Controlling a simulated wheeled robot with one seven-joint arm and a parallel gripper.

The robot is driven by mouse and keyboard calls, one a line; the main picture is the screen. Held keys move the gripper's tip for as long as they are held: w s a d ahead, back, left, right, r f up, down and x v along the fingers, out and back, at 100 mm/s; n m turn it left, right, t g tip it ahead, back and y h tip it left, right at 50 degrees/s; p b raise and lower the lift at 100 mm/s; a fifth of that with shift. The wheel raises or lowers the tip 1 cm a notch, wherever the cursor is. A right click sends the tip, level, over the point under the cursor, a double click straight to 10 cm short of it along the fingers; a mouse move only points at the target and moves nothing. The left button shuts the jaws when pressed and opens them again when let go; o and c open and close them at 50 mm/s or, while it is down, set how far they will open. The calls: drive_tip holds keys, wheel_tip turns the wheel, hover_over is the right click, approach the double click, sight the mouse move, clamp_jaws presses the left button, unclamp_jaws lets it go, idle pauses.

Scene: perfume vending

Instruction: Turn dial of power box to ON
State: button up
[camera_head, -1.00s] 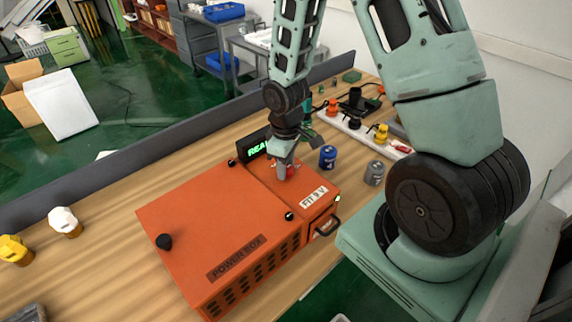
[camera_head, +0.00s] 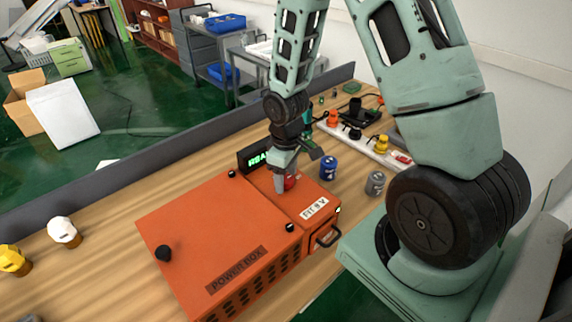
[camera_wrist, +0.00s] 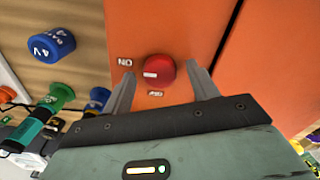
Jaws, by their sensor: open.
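The orange power box (camera_head: 205,235) sits on the wooden table, with a "POWER BOX" label and a "FIT 9 V" label on top. Its red dial (camera_wrist: 158,70) shows in the wrist view with a white mark on it and small labels beside it. In the head view the dial (camera_head: 291,181) is partly hidden behind my gripper (camera_head: 281,187). My gripper, also in the wrist view (camera_wrist: 160,83), is open and points down at the box, with one finger on each side of the dial. I cannot tell whether the fingers touch it.
A black display (camera_head: 258,157) with green text stands behind the box. A blue battery (camera_head: 328,167) and a grey battery (camera_head: 375,183) stand to its right. A white strip (camera_head: 372,145) with coloured plugs lies farther back. Yellow and white caps (camera_head: 63,232) are at the left.

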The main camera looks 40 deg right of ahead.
sight(286, 179)
wheel_tip(286, 179, up, 17)
drive_tip(key=b, duration=0.1)
drive_tip(key=shift+r+b, duration=0.15)
drive_tip(key=shift+b, duration=0.2)
idle(0.5)
drive_tip(key=s+a+f+n+b, duration=0.1)
drive_tip(key=s+a+f+b, duration=0.2)
drive_tip(key=s+a, duration=0.6)
drive_tip(key=s+a+f+n+b, duration=0.2)
drive_tip(key=s+a+f+b, duration=0.1)
drive_tip(key=s+a, duration=0.6)
drive_tip(key=a+f, duration=0.1)
drive_tip(key=a, duration=0.3)
drive_tip(key=shift+a+f+y+b, duration=0.15)
drive_tip(key=shift+y+b, duration=0.15)
drive_tip(key=shift+b, duration=0.05)
